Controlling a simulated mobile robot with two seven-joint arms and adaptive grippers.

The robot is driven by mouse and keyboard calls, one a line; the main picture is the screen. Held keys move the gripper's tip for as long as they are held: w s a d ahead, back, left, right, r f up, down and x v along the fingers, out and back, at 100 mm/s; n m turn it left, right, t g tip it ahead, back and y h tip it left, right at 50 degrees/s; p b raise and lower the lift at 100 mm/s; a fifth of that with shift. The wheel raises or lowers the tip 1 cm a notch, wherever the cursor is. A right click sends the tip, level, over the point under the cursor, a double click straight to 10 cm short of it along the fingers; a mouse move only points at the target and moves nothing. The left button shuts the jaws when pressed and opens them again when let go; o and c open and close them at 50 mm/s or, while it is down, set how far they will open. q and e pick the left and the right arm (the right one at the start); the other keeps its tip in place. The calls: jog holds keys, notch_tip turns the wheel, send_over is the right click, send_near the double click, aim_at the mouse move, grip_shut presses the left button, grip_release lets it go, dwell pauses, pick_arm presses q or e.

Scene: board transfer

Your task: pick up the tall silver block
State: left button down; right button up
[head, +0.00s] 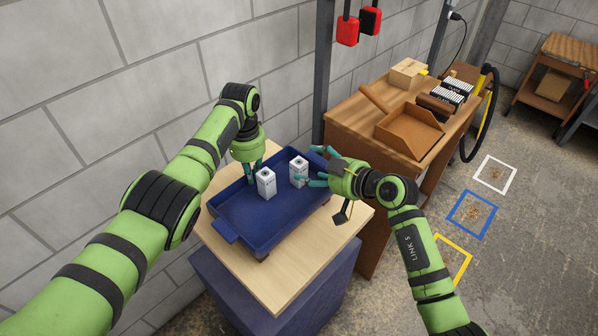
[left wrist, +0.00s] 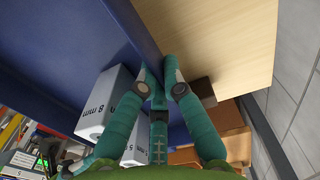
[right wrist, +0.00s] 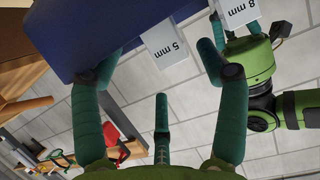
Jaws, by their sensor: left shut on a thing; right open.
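Two pale silver-white blocks stand upright in a blue tray (head: 240,222). The nearer block (head: 266,188) is marked 8 mm in the left wrist view (left wrist: 96,103); the farther block (head: 298,174) is marked 5 mm in the right wrist view (right wrist: 167,48). They look similar in height; I cannot tell which is taller. My left gripper (head: 252,176) is shut on the tray's wall (left wrist: 140,35) at its wall-side edge, beside the 8 mm block. My right gripper (head: 312,166) is open at the opposite edge, its fingers spread near the 5 mm block; contact is unclear.
The tray rests on a light wooden tabletop (head: 287,283) close to a grey block wall (head: 140,75). A brown workbench (head: 360,110) behind carries an orange-brown open tray (head: 412,135) and boxes. Coloured floor squares lie at right, with bare floor around them.

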aim_at(306, 169)
pick_arm(q)
jog(key=shift+r, duration=0.1)
pick_arm(e)
jog(key=shift+w+a+f, duration=0.45)
jog(key=shift+a+f, duration=0.1)
jog(key=shift+a, duration=0.1)
jog(key=shift+w+a+f, duration=0.4)
jog(key=shift+a+f, duration=0.15)
jog(key=shift+a, duration=0.05)
pick_arm(q)
jog(key=shift+w, duration=0.15)
pick_arm(e)
jog(key=shift+w+a+f, duration=0.2)
jog(key=shift+w, duration=0.15)
jog(key=shift+s+r, duration=0.1)
jog(key=shift+c, duration=0.4)
jog(key=shift+d, duration=0.1)
jog(key=c, duration=1.3)
jog(key=shift+r, duration=0.1)
jog(key=shift+c, duration=0.2)
notch_tip(306, 169, up, 10)
jog(key=shift+r, duration=0.1)
